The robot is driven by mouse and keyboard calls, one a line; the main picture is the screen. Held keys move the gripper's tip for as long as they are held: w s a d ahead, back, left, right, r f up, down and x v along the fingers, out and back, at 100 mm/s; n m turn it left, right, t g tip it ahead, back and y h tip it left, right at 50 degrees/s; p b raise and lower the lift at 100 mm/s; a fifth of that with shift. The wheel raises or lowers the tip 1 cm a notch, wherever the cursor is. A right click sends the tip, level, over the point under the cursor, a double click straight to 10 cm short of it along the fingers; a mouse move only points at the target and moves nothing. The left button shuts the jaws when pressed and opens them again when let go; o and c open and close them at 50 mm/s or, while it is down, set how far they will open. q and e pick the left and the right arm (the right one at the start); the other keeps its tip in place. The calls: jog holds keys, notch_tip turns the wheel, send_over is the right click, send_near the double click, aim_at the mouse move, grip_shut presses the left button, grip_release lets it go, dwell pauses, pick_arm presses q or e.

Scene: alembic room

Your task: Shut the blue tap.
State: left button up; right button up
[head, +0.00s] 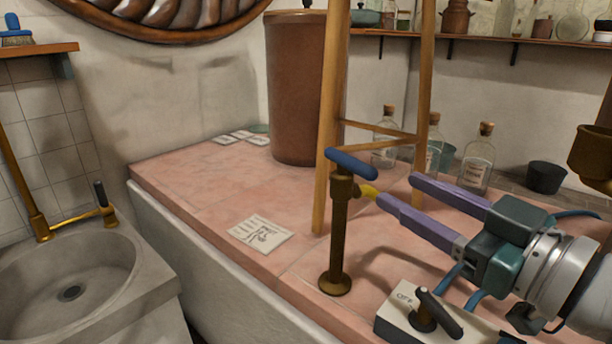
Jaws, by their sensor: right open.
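The blue tap is a brass standpipe (339,240) on a round foot on the pink worktop, topped by a blue bar handle (350,163). The bar lies roughly level, sloping down to the right in the head view. My right gripper (391,184) comes in from the right with its two purple fingers apart and nothing between them. My left gripper is not in view.
A wooden stand (332,95) rises close behind the tap. A grey box with a dark lever (438,313) sits below my right gripper. Corked bottles (478,163) and a brown barrel (296,90) stand behind. A paper note (260,233) lies left. A stone basin (110,265) is further left.

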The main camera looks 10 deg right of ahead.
aim_at(377, 177)
jog(key=b+x, duration=0.2)
jog(key=x, duration=0.6)
jog(key=shift+w+a, duration=0.15)
jog(key=shift+w, duration=0.15)
grip_shut()
